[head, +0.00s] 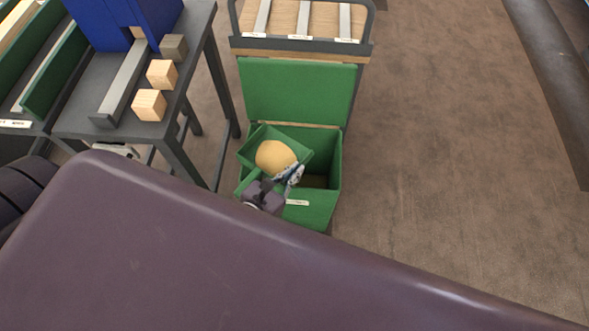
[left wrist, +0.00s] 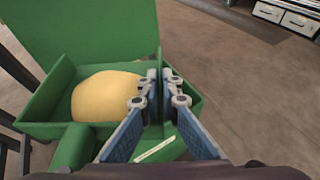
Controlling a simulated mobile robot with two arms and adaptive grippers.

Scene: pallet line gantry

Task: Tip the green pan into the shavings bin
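The green pan (head: 299,146) holds a rounded tan heap of shavings (head: 275,157). It is over the left part of the green shavings bin (head: 318,212), turned at an angle to it. The bin's dark opening shows to the right of the pan. My left gripper (head: 291,176) is at the pan's near right side. In the left wrist view the fingers (left wrist: 162,84) are close together on the pan's edge, beside the heap (left wrist: 104,96). The pan's wall (left wrist: 45,130) runs to the left. The heap still lies inside the pan. My right gripper is not in view.
The bin's green back panel (head: 297,92) stands upright behind the opening. A cart with a slatted wooden top (head: 300,20) stands behind it. A dark table (head: 72,122) with wooden blocks (head: 150,105) is at left. The floor at right is open.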

